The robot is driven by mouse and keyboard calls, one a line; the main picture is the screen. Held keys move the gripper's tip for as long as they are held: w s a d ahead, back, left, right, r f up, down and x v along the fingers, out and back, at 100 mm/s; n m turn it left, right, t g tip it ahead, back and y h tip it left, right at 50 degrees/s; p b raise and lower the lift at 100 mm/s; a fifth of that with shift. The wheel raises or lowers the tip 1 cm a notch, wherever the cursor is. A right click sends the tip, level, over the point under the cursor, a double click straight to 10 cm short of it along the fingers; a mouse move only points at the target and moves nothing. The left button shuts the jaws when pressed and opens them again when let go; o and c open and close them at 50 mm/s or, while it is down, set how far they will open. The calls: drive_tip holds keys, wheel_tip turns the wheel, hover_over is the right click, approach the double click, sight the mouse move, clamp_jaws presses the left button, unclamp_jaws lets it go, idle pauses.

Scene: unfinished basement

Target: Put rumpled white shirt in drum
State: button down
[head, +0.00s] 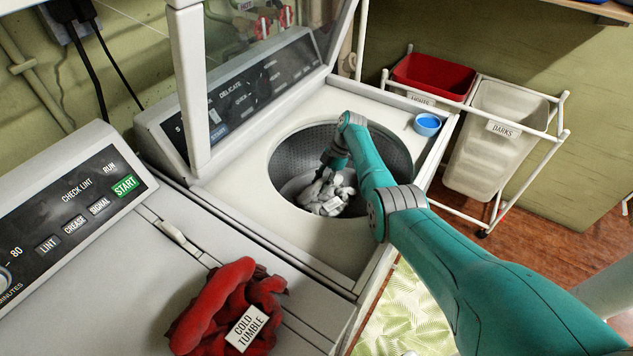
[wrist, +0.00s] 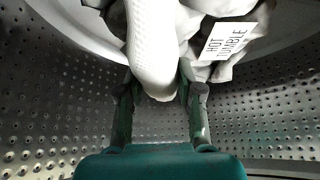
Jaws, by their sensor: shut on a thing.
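The rumpled white shirt (head: 325,197) is down inside the open drum (head: 385,155) of the top-loading washer, by the pale central part. In the wrist view the shirt (wrist: 155,45) is a white bundle with a tag reading "HOT TUMBLE" (wrist: 224,42). My gripper (head: 335,168) reaches down into the drum from above. In the wrist view my gripper (wrist: 160,92) has a finger on each side of a white fold and is shut on it. The perforated drum wall (wrist: 60,110) surrounds it. The shirt's underside is hidden.
The washer's glass lid (head: 265,40) stands raised. A blue cup (head: 427,124) sits on the washer's right rim. A red bundle tagged "COLD TUMBLE" (head: 228,305) lies on the neighbouring machine (head: 130,275). A cart holds a red bin (head: 433,74) and a pale "DARKS" bin (head: 490,150).

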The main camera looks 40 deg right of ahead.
drive_tip(key=shift+f, duration=0.6)
drive_tip(key=c, duration=0.7)
unclamp_jaws()
drive_tip(key=shift+c, duration=0.2)
drive_tip(key=shift+r, duration=0.1)
drive_tip(key=shift+r, duration=0.6)
drive_tip(key=v, duration=0.7)
drive_tip(key=shift+d+r, duration=0.1)
drive_tip(key=shift+r, duration=0.05)
drive_tip(key=shift+w, duration=0.1)
